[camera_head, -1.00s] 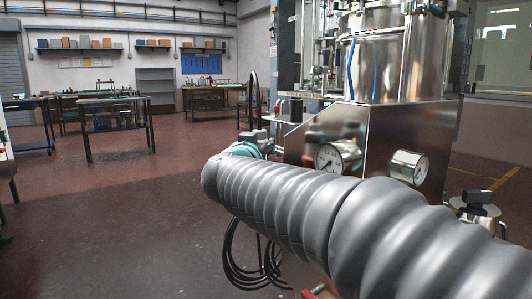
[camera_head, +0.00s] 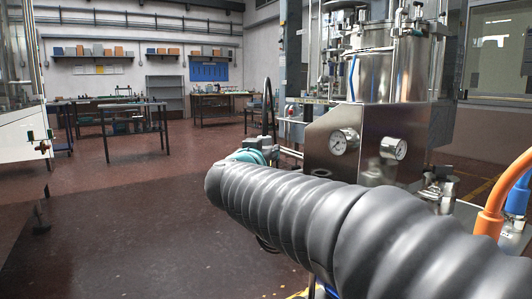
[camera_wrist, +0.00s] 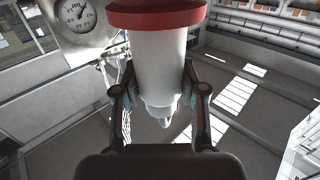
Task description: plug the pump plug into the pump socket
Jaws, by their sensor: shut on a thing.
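In the wrist view my gripper (camera_wrist: 162,108) is shut on a white plug body with a red collar (camera_wrist: 158,50), which I take to be the pump plug. A finger lies on each side of the white part, and its narrow metallic tip points away from the red collar. In the head view my grey-sleeved arm reaches across the middle, with my gripper (camera_head: 245,153) partly seen at its far end; the plug cannot be made out there. I cannot identify the pump socket in either view.
A steel vessel unit (camera_head: 385,75) with two gauges stands beyond my arm. An orange cable (camera_head: 492,212) and a blue connector (camera_head: 519,195) are at the right edge. A white machine (camera_head: 22,135) stands at the left. Workbenches (camera_head: 134,125) are farther back; the dark red floor between is clear.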

